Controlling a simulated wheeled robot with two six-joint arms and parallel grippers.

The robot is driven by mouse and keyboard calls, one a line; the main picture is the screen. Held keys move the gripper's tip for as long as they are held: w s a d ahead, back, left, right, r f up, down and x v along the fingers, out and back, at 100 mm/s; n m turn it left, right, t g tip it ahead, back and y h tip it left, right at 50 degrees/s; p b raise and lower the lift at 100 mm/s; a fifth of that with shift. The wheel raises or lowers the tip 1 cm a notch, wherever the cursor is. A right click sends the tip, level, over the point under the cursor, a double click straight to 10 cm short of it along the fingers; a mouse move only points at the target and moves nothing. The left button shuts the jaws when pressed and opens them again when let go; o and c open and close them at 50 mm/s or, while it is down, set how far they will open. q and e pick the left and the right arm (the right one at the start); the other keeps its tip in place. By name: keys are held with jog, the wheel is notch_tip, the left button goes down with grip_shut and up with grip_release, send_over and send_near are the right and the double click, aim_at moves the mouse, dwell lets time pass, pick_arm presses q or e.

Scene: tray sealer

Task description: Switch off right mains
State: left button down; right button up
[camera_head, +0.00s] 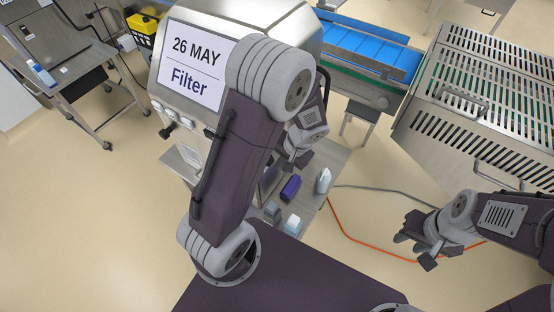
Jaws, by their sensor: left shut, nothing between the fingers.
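A steel machine carries a display panel (195,65) reading "26 MAY Filter". No mains label is readable, so I cannot tell which control is the right mains. My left arm crosses in front of the machine and hides part of its front. My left gripper (294,161) is shut and empty, above the small bench right of the machine. My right gripper (415,251) hangs over the floor at the right, apart from everything; its finger gap is unclear.
A purple block (290,188), a pale bottle-like item (323,180) and small grey blocks (292,223) stand on the bench. A slotted steel cover (500,85) and a blue conveyor (360,47) are behind. An orange cable (349,238) crosses the floor.

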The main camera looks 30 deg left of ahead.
pick_arm(q)
jog(key=shift+a+f, duration=0.15)
jog(key=shift+a, duration=0.85)
jog(key=shift+d, duration=0.1)
jog(key=shift+w+a+f+y+b, duration=0.1)
jog(key=shift+a+y+b, duration=0.25)
jog(key=shift+b, duration=0.7)
jog(key=shift+d, duration=0.1)
